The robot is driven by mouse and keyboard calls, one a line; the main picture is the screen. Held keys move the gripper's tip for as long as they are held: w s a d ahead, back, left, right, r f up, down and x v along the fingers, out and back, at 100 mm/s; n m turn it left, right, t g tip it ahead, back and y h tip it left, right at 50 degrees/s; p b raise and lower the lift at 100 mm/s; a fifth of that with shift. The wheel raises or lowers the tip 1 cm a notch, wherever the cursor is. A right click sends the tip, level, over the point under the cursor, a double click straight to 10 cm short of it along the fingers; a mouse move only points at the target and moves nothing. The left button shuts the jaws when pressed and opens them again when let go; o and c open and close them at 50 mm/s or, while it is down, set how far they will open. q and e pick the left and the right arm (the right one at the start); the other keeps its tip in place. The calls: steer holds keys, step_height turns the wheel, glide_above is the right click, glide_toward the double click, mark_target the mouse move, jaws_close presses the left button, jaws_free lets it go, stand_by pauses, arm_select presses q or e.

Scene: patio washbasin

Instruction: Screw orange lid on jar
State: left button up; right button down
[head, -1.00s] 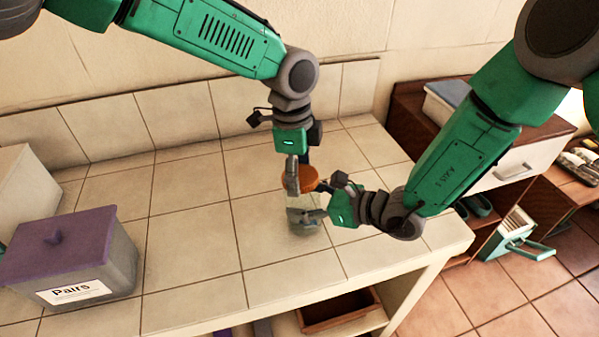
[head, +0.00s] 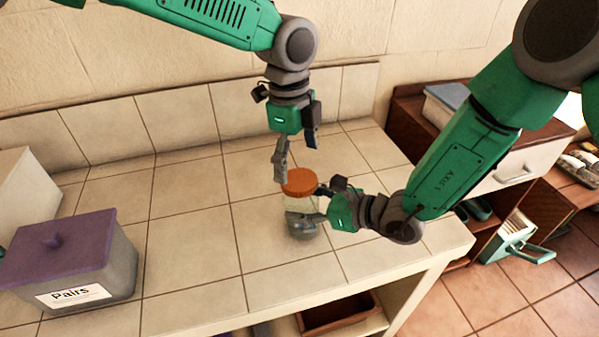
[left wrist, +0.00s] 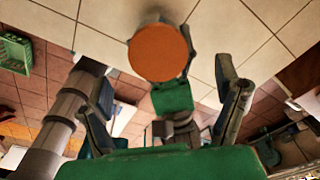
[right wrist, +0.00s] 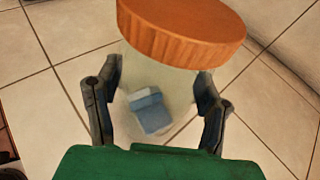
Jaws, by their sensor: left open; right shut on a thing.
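The orange lid (head: 300,181) sits on top of the jar (head: 298,206), which is clear and stands upright on the tiled counter with something blue-grey inside. The lid also shows in the left wrist view (left wrist: 158,52) and in the right wrist view (right wrist: 182,28), where it caps the jar (right wrist: 180,75); whether it is threaded tight I cannot tell. My right gripper (head: 318,212) is shut on the jar's sides, below the lid. My left gripper (head: 296,162) is open and empty just above the lid, its fingers spread apart.
A grey box with a purple lid (head: 60,245), labelled "Pairs", stands at the left of the counter. The tiled counter (head: 190,225) between is clear. A brown cabinet (head: 400,115) stands beyond its right end. An open brown box (head: 340,310) is on the shelf below.

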steer(key=shift+d+f, duration=0.15)
steer(key=shift+f, duration=0.05)
arm_select(q)
step_height(320, 180, up, 7)
steer(key=shift+a, duration=0.25)
steer(key=shift+w+r, duration=0.1)
arm_select(e)
steer(key=shift+c, duration=1.6)
jaws_free()
arm_select(q)
steer(key=shift+w, duration=0.2)
arm_select(e)
steer(key=shift+w, duration=0.15)
arm_select(q)
steer(key=shift+d, duration=0.1)
arm_select(e)
steer(key=shift+r, duration=0.1)
steer(key=shift+d, duration=0.15)
arm_select(q)
steer(key=shift+s, duration=0.1)
arm_select(e)
steer(key=v, duration=1.1)
steer(key=shift+d, duration=0.35)
